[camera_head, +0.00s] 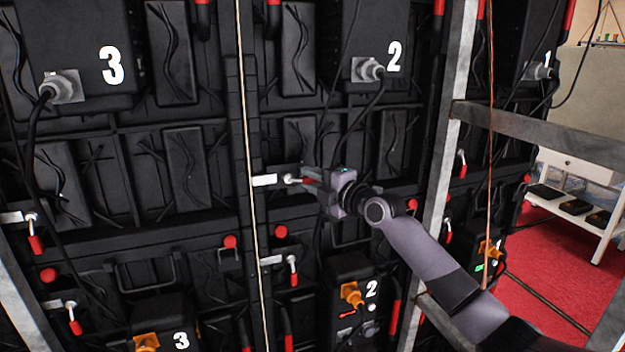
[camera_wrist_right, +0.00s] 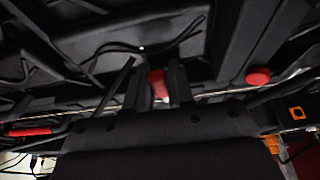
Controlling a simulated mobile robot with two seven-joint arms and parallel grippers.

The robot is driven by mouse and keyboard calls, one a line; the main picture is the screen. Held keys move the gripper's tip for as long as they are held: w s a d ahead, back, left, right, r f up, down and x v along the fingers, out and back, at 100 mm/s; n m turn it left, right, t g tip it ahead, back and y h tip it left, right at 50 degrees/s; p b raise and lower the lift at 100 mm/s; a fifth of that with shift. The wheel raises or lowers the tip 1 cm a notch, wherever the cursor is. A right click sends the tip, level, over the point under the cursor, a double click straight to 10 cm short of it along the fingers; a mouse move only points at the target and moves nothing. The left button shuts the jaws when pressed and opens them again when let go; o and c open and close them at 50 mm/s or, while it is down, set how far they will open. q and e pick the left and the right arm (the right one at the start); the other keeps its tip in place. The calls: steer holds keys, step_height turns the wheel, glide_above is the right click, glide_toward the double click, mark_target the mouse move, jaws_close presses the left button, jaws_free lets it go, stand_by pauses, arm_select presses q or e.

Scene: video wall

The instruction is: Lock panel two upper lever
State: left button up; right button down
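Panel two (camera_head: 300,132) is the black panel in the middle of the head view, marked with a white 2. Its upper lever (camera_head: 309,180) has a red handle that points sideways to the right, beside a pale latch plate (camera_head: 264,180). My right gripper (camera_head: 320,183) comes from the right with its fingertips at this handle. In the right wrist view, the red handle (camera_wrist_right: 158,84) shows between the two dark fingers. I cannot tell whether they press on it. The lower lever (camera_head: 292,268) on this panel hangs down. My left gripper is not in view.
A grey metal frame post (camera_head: 440,165) and crossbar (camera_head: 545,132) stand to the right, close to my right arm. Black cables (camera_head: 357,115) hang in front of the panels. A white shelf (camera_head: 580,205) stands on red floor at the far right.

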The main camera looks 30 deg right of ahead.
steer(key=shift+f, duration=0.15)
steer(key=f+m+t+b, duration=0.1)
steer(key=m+b, duration=0.1)
steer(key=m, duration=0.1)
steer(key=a+f+m+t+h+b, duration=0.1)
steer(key=m+b, duration=0.1)
steer(key=m, duration=0.1)
steer(key=f+m+t+b, duration=0.1)
steer(key=m+b, duration=0.1)
steer(key=m, duration=0.2)
steer(key=shift+w+a+f+h, duration=0.15)
steer(key=shift+a+f+h, duration=0.05)
steer(key=shift+a+h, duration=0.1)
steer(key=m, duration=0.1)
steer(key=m+h, duration=0.1)
steer(key=a+m+t+h, duration=0.1)
steer(key=shift+w+f+m+p, duration=0.15)
steer(key=shift+f+m+p, duration=0.15)
steer(key=shift+f+p, duration=0.1)
steer(key=m+h, duration=0.1)
steer(key=m, duration=0.2)
steer(key=a+m+h+p, duration=0.1)
steer(key=m, duration=0.2)
steer(key=a+m+h+p, duration=0.1)
steer(key=m+h, duration=0.1)
steer(key=shift+w+a+f+m, duration=0.15)
steer(key=shift+w+f+m, duration=0.15)
steer(key=shift+m, duration=0.1)
steer(key=shift+h, duration=0.3)
